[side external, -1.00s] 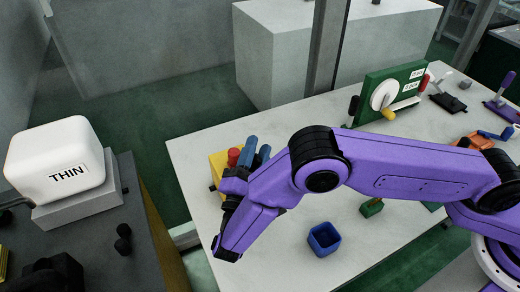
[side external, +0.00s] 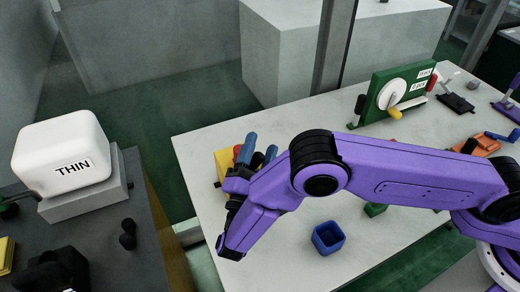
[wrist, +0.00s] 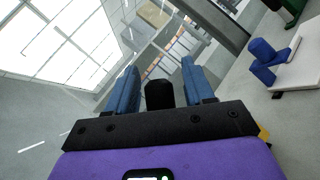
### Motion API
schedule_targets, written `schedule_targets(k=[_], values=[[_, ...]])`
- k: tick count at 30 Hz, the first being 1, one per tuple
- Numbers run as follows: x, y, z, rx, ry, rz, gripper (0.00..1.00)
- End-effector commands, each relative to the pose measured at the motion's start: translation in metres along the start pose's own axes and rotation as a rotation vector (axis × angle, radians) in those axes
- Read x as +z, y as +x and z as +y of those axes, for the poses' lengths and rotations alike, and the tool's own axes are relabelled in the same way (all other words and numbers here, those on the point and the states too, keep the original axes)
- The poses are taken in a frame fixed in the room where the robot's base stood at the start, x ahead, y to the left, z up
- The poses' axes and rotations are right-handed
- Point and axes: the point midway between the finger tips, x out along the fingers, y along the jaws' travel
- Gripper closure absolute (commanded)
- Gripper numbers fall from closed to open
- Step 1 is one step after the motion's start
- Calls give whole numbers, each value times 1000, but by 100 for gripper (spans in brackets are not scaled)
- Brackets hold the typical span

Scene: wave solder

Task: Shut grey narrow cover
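I cannot make out a grey narrow cover for certain in either view. My gripper (side external: 260,149) is over the left end of the white table in the side external view, its blue fingers pointing up and away. In the wrist view my gripper (wrist: 159,68) has its two blue fingers wide apart. A dark rounded piece shows between them; I cannot tell whether it belongs to the gripper. A yellow block (side external: 223,163) stands just left of the fingers, partly hidden by my arm, with a red piece (side external: 237,152) beside it.
A white box labelled THIN (side external: 62,150) sits on a grey base at the left. A blue open cup (side external: 328,238) stands near my forearm. A green panel with a white dial (side external: 392,93) stands at the table's back. Bare table (side external: 300,118) lies behind my arm.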

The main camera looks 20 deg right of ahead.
Motion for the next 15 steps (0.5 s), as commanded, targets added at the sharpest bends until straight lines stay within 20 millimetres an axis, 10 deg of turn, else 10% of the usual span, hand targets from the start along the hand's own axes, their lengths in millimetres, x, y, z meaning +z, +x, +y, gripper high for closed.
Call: schedule_targets(k=[15], values=[[0,-15,1,1,0,-1,48]])
